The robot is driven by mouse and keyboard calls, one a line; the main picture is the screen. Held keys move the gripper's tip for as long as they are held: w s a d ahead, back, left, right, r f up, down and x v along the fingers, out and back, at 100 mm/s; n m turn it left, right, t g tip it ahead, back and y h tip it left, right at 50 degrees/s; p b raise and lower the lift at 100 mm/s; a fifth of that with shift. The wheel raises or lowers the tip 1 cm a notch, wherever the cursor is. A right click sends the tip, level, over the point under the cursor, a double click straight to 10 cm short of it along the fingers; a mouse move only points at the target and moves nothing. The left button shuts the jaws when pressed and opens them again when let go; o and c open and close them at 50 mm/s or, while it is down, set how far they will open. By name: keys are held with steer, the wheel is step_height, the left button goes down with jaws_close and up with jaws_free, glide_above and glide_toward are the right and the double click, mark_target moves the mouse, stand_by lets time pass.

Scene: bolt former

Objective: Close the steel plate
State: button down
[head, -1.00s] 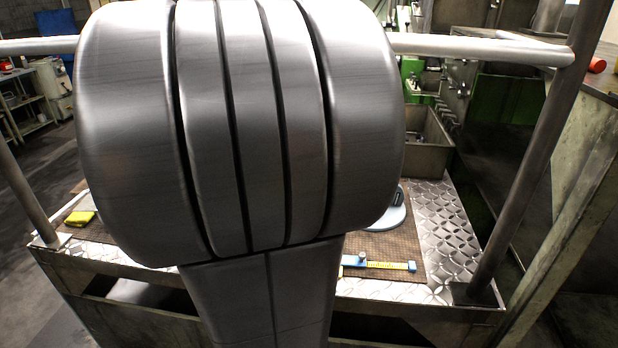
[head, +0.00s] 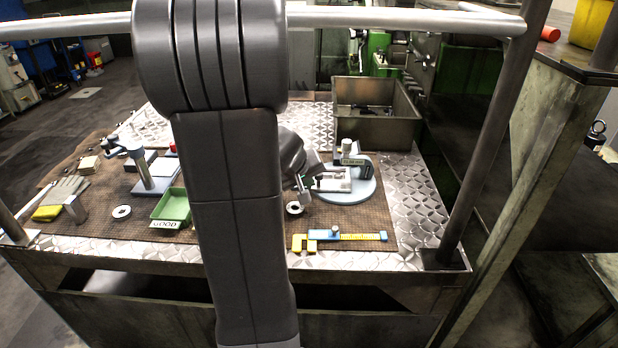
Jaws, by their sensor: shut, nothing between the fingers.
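A diamond-patterned steel plate (head: 425,205) forms the top of the bench and lies flat around a brown mat. I cannot make out any hinge or a separate open plate. My gripper (head: 305,197) is small in the picture, over the mat just right of my arm, and is shut with nothing held. It is close to a metal ring (head: 294,208) and to the left edge of a round pale-blue base (head: 350,195) carrying a grey gauge (head: 352,152). I cannot tell whether it touches either. My arm hides the middle of the bench.
A steel bin (head: 376,128) stands at the back right. A blue-and-yellow caliper (head: 350,236) lies in front. A rail (head: 420,19) crosses above, with a slanted post (head: 490,140) at right.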

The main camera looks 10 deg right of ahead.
steer(key=shift+d, duration=0.2)
steer(key=shift+s+d, duration=0.2)
steer(key=shift+d, duration=0.35)
steer(key=shift+s+d, duration=0.15)
steer(key=shift+d, duration=0.4)
steer(key=shift+a+b, duration=0.15)
steer(key=shift+b, duration=0.2)
